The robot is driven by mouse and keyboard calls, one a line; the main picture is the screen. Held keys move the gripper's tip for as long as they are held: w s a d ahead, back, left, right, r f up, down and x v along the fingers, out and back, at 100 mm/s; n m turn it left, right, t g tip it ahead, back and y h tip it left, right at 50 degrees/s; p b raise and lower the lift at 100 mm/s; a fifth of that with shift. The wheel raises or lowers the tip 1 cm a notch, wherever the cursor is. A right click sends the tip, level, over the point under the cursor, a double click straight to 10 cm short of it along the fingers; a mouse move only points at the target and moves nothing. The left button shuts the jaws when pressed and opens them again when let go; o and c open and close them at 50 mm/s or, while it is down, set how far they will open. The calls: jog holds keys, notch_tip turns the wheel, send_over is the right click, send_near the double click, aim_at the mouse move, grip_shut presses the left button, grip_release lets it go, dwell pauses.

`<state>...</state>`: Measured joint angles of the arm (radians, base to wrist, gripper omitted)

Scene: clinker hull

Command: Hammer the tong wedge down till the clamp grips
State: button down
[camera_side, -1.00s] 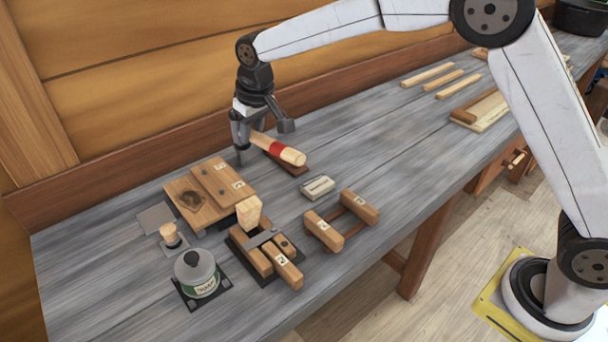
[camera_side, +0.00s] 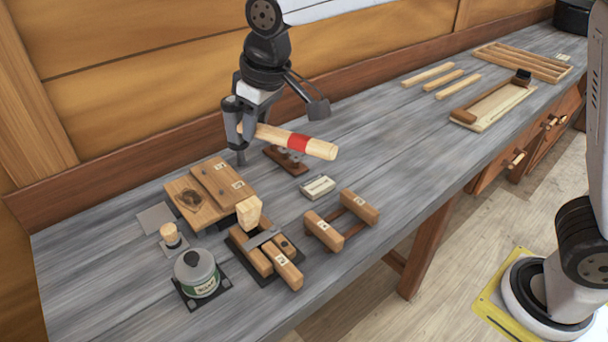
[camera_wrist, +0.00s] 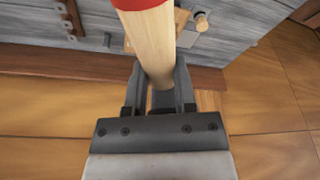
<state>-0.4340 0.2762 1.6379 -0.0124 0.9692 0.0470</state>
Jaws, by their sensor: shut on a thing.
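My gripper (camera_side: 239,136) is shut on a round pale wooden mallet (camera_side: 318,149) with a red band, held level above the bench. The wrist view shows its pale shaft (camera_wrist: 152,45) running between my fingers, with the red band at the top edge. The pale wooden wedge (camera_side: 249,211) stands upright, wide end up, in the wooden tong clamp (camera_side: 286,272), left of and below the mallet. A grey metal strap crosses the clamp. How tightly the clamp grips cannot be told.
A dark rest (camera_side: 286,161) lies empty below the mallet. A wooden board (camera_side: 185,200), a labelled canister (camera_side: 198,275), a small peg (camera_side: 170,234), a pale block (camera_side: 318,187) and a two-bar frame (camera_side: 324,231) surround the clamp. The bench's right half has clear room.

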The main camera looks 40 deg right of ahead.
jog(key=shift+f, duration=1.45)
dwell(0.6)
dwell(1.5)
dwell(1.3)
